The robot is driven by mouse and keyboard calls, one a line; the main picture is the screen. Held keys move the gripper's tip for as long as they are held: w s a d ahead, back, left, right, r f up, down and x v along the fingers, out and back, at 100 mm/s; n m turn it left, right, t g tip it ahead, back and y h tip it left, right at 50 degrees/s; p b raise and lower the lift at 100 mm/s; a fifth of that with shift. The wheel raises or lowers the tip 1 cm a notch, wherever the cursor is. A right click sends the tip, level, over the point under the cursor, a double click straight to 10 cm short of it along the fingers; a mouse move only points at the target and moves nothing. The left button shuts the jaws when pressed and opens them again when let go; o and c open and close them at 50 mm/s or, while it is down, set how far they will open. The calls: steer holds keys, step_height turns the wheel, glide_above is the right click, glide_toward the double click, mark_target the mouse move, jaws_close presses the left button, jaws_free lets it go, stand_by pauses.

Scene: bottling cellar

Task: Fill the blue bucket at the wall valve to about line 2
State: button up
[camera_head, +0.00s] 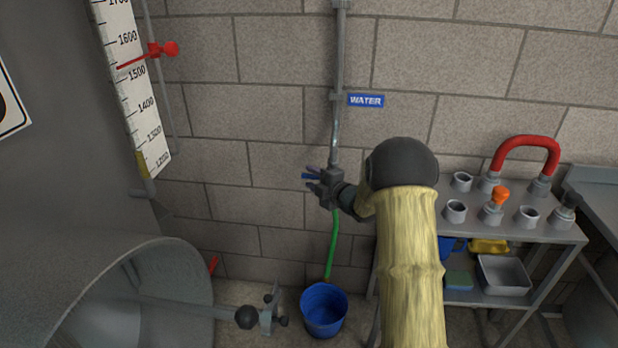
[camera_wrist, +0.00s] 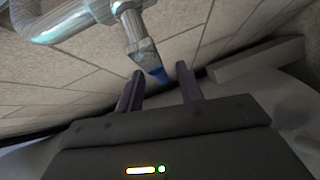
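The blue bucket (camera_head: 323,312) stands upright on the floor by the wall, below the water pipe (camera_head: 338,130). A green hose (camera_head: 333,243) hangs from the valve area down to the bucket. The lines and any water inside cannot be made out. My gripper (camera_head: 314,179) is at the wall valve, with the valve's blue lever (camera_head: 307,177) by its fingers. In the wrist view my gripper (camera_wrist: 159,70) has its two dark fingers apart. The blue lever end (camera_wrist: 157,76) shows between or just beyond the fingertips; contact cannot be told.
A blue WATER sign (camera_head: 366,100) is on the wall. A steel rack (camera_head: 520,232) with pipe fittings and a red hose loop (camera_head: 527,143) stands at right. A big tank (camera_head: 60,190) with a round opening and a knobbed bar (camera_head: 246,317) fills the left.

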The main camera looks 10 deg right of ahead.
steer(key=shift+x, duration=1.15)
steer(key=shift+c, duration=0.5)
jaws_close()
